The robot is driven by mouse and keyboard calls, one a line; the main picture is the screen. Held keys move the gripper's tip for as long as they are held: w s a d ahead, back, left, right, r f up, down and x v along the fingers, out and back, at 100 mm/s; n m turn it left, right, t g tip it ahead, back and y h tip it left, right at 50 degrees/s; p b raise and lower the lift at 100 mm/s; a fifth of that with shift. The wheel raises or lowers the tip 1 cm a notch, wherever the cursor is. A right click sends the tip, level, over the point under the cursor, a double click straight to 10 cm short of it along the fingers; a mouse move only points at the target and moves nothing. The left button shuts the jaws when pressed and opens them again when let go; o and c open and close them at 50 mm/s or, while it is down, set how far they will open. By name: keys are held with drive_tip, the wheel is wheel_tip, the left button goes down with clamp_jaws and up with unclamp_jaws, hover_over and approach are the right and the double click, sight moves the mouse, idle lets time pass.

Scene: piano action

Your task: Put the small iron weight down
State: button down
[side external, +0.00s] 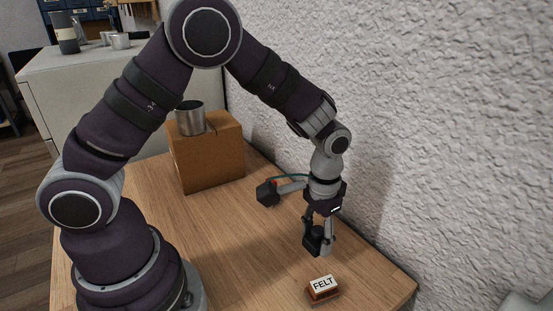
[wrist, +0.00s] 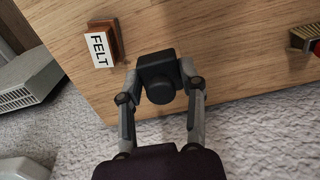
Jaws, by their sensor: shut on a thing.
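The small iron weight (wrist: 157,72) is a black block with a round knob, held between the two fingers of my gripper (wrist: 160,97) in the wrist view. In the side external view my gripper (side external: 318,242) points down over the table near the wall, shut on the dark weight (side external: 316,240). The weight appears to be above the wooden table top (side external: 232,236), though its exact height is hard to tell. Its far side is hidden by the fingers in the side external view.
A small brown block labelled FELT (side external: 323,289) sits on the table near the front edge, close to my gripper; it also shows in the wrist view (wrist: 103,45). A cardboard box (side external: 208,155) with a metal cup (side external: 190,118) on it stands farther back. The rough wall (side external: 440,120) is close on the right.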

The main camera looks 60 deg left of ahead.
hover_over(346, 250)
drive_tip(key=shift+s+f, duration=0.25)
drive_tip(key=shift+f, duration=0.1)
drive_tip(key=shift+w+f, duration=0.25)
drive_tip(key=shift+f, duration=1.5)
drive_tip(key=shift+f, duration=0.1)
drive_tip(key=c, duration=0.6)
unclamp_jaws()
drive_tip(key=shift+c, duration=0.2)
